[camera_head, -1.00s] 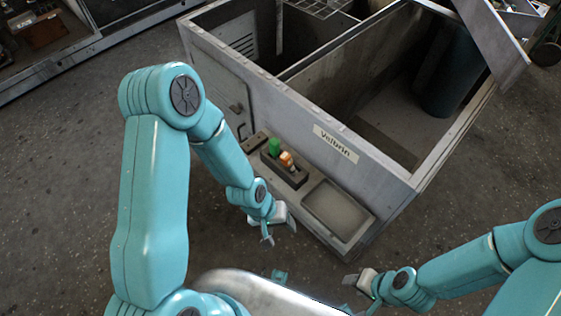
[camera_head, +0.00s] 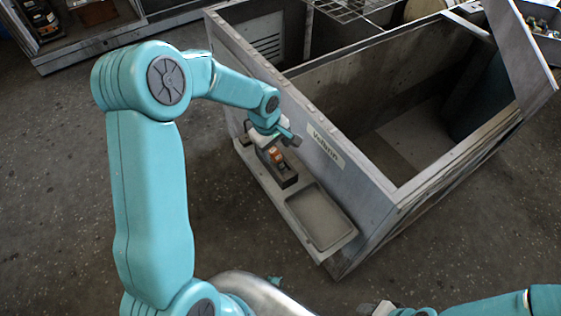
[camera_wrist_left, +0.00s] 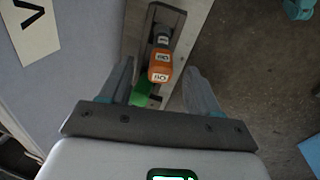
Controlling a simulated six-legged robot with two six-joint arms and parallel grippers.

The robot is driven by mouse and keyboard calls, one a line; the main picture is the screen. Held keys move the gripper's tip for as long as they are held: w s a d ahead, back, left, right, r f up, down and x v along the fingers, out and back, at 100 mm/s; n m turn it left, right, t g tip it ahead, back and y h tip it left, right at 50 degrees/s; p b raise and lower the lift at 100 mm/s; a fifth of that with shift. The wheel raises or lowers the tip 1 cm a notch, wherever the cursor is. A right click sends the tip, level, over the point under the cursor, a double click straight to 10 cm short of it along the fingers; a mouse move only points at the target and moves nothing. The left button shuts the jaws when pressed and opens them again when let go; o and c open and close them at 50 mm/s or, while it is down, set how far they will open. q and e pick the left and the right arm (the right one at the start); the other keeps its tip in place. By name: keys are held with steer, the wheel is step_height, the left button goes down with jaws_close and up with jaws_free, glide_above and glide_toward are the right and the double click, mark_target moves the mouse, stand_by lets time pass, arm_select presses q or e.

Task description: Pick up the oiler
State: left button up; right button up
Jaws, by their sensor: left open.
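An orange item with pale number labels (camera_head: 276,155) stands in a dark holder (camera_head: 290,181) on the housing's ledge; it also shows in the left wrist view (camera_wrist_left: 161,66). A green item (camera_wrist_left: 142,91) stands beside it, partly covered by the orange one, and a small grey item (camera_wrist_left: 163,34) is on its far side. I cannot tell for certain which one is the oiler. My left gripper (camera_head: 277,139) is over the holder, open, with the green and orange items between its fingers (camera_wrist_left: 162,78) in the wrist view. My right gripper (camera_head: 380,308) is cut off at the bottom edge.
The housing wall with a name label (camera_head: 326,146) rises close beside my left gripper. A shallow empty tray (camera_head: 321,217) is set in the ledge. The housing's open compartments lie behind. The floor (camera_head: 440,250) in front is clear.

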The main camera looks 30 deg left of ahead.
mark_target(277, 157)
arm_select(q)
steer(key=shift+w+a+f, duration=0.1)
steer(key=shift+f, duration=0.35)
steer(key=f, duration=0.4)
steer(key=shift+w+f, duration=0.4)
steer(key=shift+f, duration=0.25)
steer(key=shift+r, duration=0.1)
steer(key=shift+c, duration=0.6)
jaws_close()
steer(key=shift+r, duration=0.1)
step_height(277, 157, up, 20)
steer(key=p, duration=0.1)
steer(key=shift+p, duration=0.3)
